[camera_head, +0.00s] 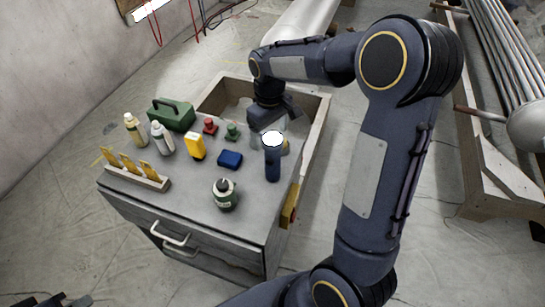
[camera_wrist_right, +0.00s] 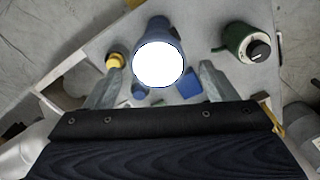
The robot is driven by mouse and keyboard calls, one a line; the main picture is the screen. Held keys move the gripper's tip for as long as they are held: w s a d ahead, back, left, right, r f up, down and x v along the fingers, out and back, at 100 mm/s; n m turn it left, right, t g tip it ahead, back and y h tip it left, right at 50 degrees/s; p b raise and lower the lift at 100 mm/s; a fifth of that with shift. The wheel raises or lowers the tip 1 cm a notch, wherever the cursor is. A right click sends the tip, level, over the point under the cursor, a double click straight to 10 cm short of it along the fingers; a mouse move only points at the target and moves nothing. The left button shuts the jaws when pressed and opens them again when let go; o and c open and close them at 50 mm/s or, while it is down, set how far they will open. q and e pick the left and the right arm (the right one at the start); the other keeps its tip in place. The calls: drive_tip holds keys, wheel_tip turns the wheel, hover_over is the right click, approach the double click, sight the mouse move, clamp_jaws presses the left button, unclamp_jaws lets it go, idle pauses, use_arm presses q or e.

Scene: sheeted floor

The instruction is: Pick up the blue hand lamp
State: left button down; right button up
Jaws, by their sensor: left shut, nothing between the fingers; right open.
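The blue hand lamp (camera_head: 273,165) stands upright near the right edge of the grey cabinet top, its white lens glowing at the upper end. In the right wrist view the lamp (camera_wrist_right: 155,28) shows with its bright lens between the two fingers. My right gripper (camera_head: 270,125) is open just behind and above the lamp in the head view, and its fingers (camera_wrist_right: 162,68) sit on either side of the lens with gaps. My left gripper (camera_head: 48,300) shows only in part at the bottom left corner, shut and empty, far from the lamp.
Farther left are a green case (camera_head: 171,114), two pale bottles and a wooden rack (camera_head: 136,176). An open wooden crate (camera_head: 318,108) lies behind the cabinet (camera_head: 195,215).

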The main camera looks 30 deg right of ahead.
sight(273, 159)
wheel_tip(273, 159, down, 4)
drive_tip(key=shift+s+d+f, duration=0.15)
drive_tip(key=shift+f, duration=0.05)
drive_tip(key=shift+c, duration=0.3)
drive_tip(key=c, duration=1.4)
drive_tip(key=shift+r, duration=0.1)
